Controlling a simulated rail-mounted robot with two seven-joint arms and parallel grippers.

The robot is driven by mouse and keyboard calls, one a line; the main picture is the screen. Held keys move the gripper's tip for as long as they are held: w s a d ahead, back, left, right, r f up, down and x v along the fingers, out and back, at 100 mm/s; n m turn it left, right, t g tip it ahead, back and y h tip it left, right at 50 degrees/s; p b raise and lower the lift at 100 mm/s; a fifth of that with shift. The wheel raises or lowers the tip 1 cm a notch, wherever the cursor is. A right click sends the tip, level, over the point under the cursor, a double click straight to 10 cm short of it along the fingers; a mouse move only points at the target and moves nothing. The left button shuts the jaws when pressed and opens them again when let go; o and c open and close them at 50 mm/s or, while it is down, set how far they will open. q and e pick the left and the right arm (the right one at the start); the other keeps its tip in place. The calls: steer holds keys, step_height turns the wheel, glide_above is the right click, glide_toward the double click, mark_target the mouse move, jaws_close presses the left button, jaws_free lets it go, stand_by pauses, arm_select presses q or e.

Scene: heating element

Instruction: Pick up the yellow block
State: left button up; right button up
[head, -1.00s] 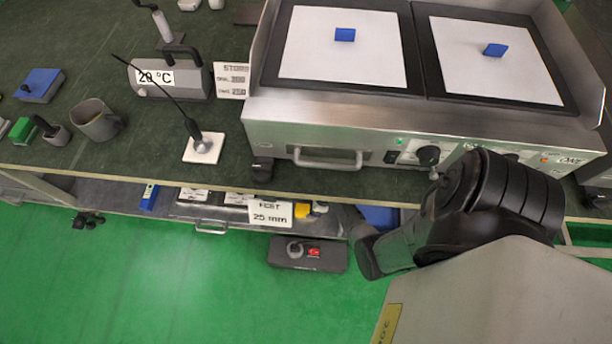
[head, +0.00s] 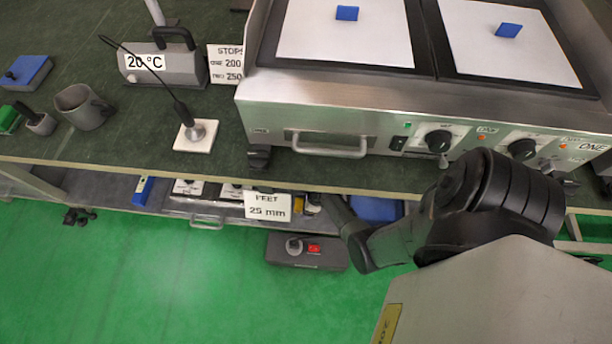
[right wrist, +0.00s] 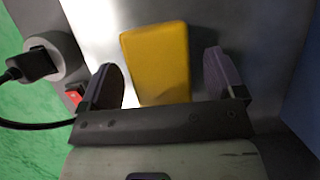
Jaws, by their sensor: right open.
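The yellow block (right wrist: 158,62) stands out in the right wrist view, on a grey metallic surface. It lies between the two fingers of my right gripper (right wrist: 165,78), with a gap showing on each side. The gripper is open. In the head view only a small part of the yellow block (head: 298,208) shows on the lower shelf, beside the white "FEET 25 mm" sign. My left gripper is in neither view.
The bench edge (head: 220,179) overhangs the lower shelf. The hotplate (head: 330,110) stands above.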

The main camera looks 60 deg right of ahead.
steer(key=shift+f, duration=0.25)
stand_by(0.4)
steer(key=shift+c, duration=0.3)
steer(key=c, duration=0.9)
steer(key=shift+c, duration=0.5)
steer(key=shift+r, duration=0.25)
step_height(320, 180, up, 10)
steer(key=p, duration=0.8)
steer(key=shift+f, duration=0.15)
